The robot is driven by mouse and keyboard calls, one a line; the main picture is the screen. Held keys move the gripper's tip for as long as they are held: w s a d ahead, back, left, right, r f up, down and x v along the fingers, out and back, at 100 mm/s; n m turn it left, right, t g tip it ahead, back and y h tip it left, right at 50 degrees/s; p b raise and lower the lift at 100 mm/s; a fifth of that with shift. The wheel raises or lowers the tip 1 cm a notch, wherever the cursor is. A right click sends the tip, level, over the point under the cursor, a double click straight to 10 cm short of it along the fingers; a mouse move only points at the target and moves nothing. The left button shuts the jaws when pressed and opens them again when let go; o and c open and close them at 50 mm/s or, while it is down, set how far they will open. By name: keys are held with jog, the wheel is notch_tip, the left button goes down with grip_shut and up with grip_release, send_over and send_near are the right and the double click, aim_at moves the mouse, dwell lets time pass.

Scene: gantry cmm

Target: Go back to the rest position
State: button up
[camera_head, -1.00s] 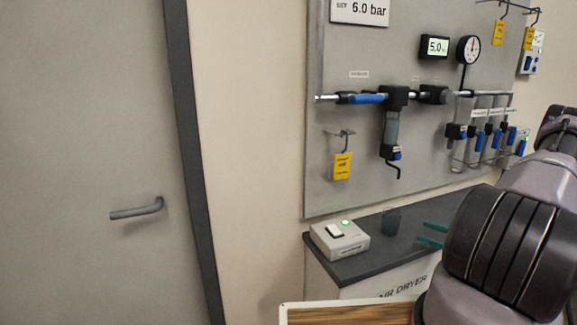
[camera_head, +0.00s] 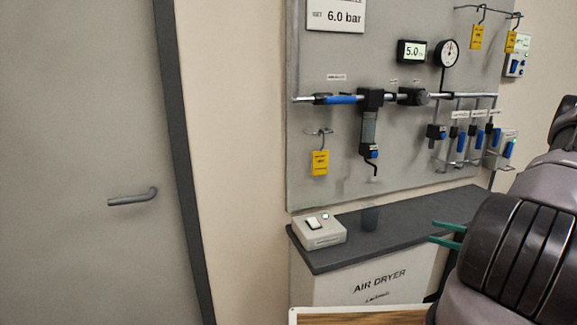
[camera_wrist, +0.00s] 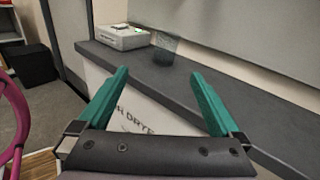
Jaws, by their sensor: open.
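My gripper (camera_wrist: 160,105) has two green fingers spread apart in the wrist view, with nothing between them. The fingers are in front of the air dryer cabinet (camera_wrist: 145,112) and its dark top. In the head view my gripper (camera_head: 448,234) shows only as green fingertips beside my arm, near the right part of the dark counter top (camera_head: 400,222). My arm fills the lower right of the head view and hides part of the cabinet.
A switch box (camera_head: 320,232) with a lit green lamp and a dark translucent cup (camera_head: 370,219) stand on the counter. Behind is a panel with a blue-handled valve (camera_head: 338,99), a gauge (camera_head: 447,54) and yellow tags. A grey door (camera_head: 80,120) is at left.

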jog(key=s+a+r+n+g+h, duration=0.15)
jog(key=a+r+n+g, duration=0.45)
jog(key=r, duration=0.6)
jog(key=s+a+r+n+g+h, duration=0.1)
jog(key=a+r+n+g+h, duration=0.3)
jog(key=a+r, duration=0.55)
jog(key=s+a+r+n+t+h, duration=0.3)
jog(key=s+r+n, duration=0.2)
jog(key=s+r, duration=0.3)
jog(key=s+a+r+n+t+h, duration=0.4)
jog(key=s+r, duration=0.5)
jog(key=r, duration=0.3)
jog(key=shift+a+n, duration=0.25)
jog(key=shift+n, duration=0.15)
